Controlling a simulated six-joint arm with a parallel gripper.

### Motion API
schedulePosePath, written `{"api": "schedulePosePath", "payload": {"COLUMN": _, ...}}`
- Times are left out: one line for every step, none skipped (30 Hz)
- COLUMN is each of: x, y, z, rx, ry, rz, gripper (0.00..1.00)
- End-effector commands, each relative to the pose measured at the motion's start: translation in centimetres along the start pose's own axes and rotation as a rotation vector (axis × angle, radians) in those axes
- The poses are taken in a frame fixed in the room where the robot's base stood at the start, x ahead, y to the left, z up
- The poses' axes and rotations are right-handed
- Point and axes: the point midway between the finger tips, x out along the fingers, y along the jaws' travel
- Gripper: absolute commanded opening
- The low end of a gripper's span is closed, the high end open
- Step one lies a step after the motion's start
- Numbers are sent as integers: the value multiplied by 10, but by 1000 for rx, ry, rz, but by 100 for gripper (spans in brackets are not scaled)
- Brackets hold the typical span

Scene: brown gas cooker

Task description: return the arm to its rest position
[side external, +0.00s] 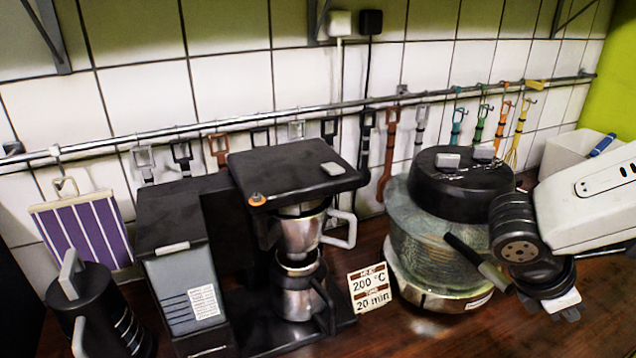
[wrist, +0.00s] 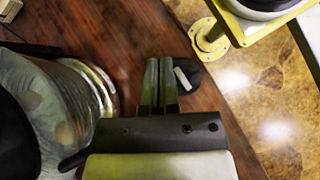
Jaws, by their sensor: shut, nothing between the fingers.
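My gripper (wrist: 159,65) is shut and empty in the wrist view, its two fingers side by side over the dark wooden worktop (wrist: 120,55). A small dark rounded object with a pale bar (wrist: 184,78) lies close to the right of the fingers; I cannot tell what it is. In the side view my gripper (side external: 556,305) is at the far right, low over the worktop. It is just right of a glass-sided appliance with a black lid (side external: 440,245). No gas cooker is clearly recognisable in either view.
A black coffee machine (side external: 290,170) with metal jugs and a black flask (side external: 100,310) stand left. A temperature sign (side external: 369,289) stands between machine and appliance. Utensils hang from a wall rail (side external: 300,108). A white bin (side external: 570,155) is behind my arm.

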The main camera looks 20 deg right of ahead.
Motion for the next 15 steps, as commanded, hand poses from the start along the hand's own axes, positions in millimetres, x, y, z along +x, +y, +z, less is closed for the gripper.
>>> {"api": "schedulePosePath", "payload": {"x": 14, "y": -4, "z": 4, "rx": -1, "ry": -4, "rz": -10, "gripper": 0}}
{"api": "schedulePosePath", "payload": {"x": 21, "y": -6, "z": 4, "rx": 2, "ry": 1, "rz": -18, "gripper": 0}}
{"api": "schedulePosePath", "payload": {"x": 32, "y": -8, "z": 4, "rx": 14, "ry": 14, "rz": -34, "gripper": 0}}
{"api": "schedulePosePath", "payload": {"x": 39, "y": -8, "z": 3, "rx": 26, "ry": 29, "rz": -47, "gripper": 0}}
{"api": "schedulePosePath", "payload": {"x": 44, "y": -8, "z": 0, "rx": 42, "ry": 47, "rz": -60, "gripper": 0}}
{"api": "schedulePosePath", "payload": {"x": 51, "y": -8, "z": -3, "rx": 64, "ry": 71, "rz": -78, "gripper": 0}}
{"api": "schedulePosePath", "payload": {"x": 55, "y": -8, "z": -6, "rx": 82, "ry": 91, "rz": -90, "gripper": 0}}
{"api": "schedulePosePath", "payload": {"x": 59, "y": -7, "z": -8, "rx": 102, "ry": 111, "rz": -104, "gripper": 0}}
{"api": "schedulePosePath", "payload": {"x": 63, "y": -6, "z": -13, "rx": 132, "ry": 140, "rz": -122, "gripper": 0}}
{"api": "schedulePosePath", "payload": {"x": 66, "y": -5, "z": -16, "rx": 155, "ry": 161, "rz": -135, "gripper": 0}}
{"api": "schedulePosePath", "payload": {"x": 69, "y": -3, "z": -19, "rx": 179, "ry": 184, "rz": -148, "gripper": 0}}
{"api": "schedulePosePath", "payload": {"x": 72, "y": -1, "z": -24, "rx": 213, "ry": 215, "rz": -165, "gripper": 0}}
{"api": "schedulePosePath", "payload": {"x": 75, "y": 1, "z": -27, "rx": 240, "ry": 237, "rz": -178, "gripper": 0}}
{"api": "schedulePosePath", "payload": {"x": 77, "y": 3, "z": -31, "rx": 268, "ry": 260, "rz": -190, "gripper": 0}}
{"api": "schedulePosePath", "payload": {"x": 79, "y": 6, "z": -35, "rx": 305, "ry": 292, "rz": -205, "gripper": 0}}
